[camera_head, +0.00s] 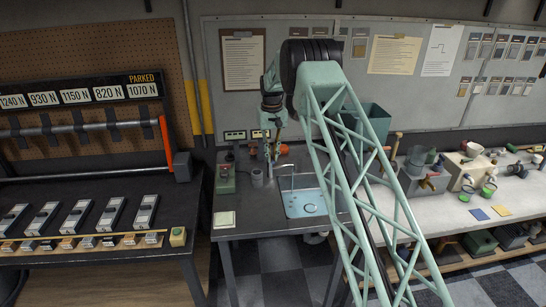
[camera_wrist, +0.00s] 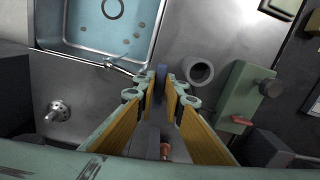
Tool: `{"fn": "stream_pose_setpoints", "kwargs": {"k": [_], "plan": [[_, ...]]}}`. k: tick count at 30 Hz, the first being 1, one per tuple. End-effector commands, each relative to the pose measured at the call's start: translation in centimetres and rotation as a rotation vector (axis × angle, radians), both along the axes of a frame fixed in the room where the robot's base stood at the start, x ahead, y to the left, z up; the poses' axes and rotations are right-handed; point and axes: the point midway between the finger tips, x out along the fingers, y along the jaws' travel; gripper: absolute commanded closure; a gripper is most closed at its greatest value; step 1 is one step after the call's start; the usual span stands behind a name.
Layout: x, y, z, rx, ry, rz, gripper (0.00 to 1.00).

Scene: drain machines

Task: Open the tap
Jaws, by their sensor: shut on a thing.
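The sink basin (camera_head: 296,213) with pale blue water is set in the metal counter. Its thin tap spout (camera_head: 287,170) stands at the back of the basin; the spout also shows at the basin edge in the wrist view (camera_wrist: 112,66). My gripper (camera_head: 270,153) is low behind the sink. In the wrist view, my gripper (camera_wrist: 160,84) is shut on a narrow blue-grey piece (camera_wrist: 160,72), which looks like the tap's handle. The fingers hide most of it, and how far it is turned cannot be told.
A grey open cylinder (camera_wrist: 198,70) stands close to the right finger. A green box (camera_wrist: 240,100) with a red lever is farther right. A round metal fitting (camera_wrist: 59,111) is on the left. Clear counter (camera_head: 258,218) lies left of the basin.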

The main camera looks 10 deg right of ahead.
Motion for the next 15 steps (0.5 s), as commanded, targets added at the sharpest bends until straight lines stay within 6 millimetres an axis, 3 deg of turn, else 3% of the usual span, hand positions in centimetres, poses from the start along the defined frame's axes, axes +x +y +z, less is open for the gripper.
{"fn": "stream_pose_setpoints", "kwargs": {"k": [15], "plan": [[0.06, 0.23, 0.1, 0.0, -0.002, -0.059, 1.0]]}}
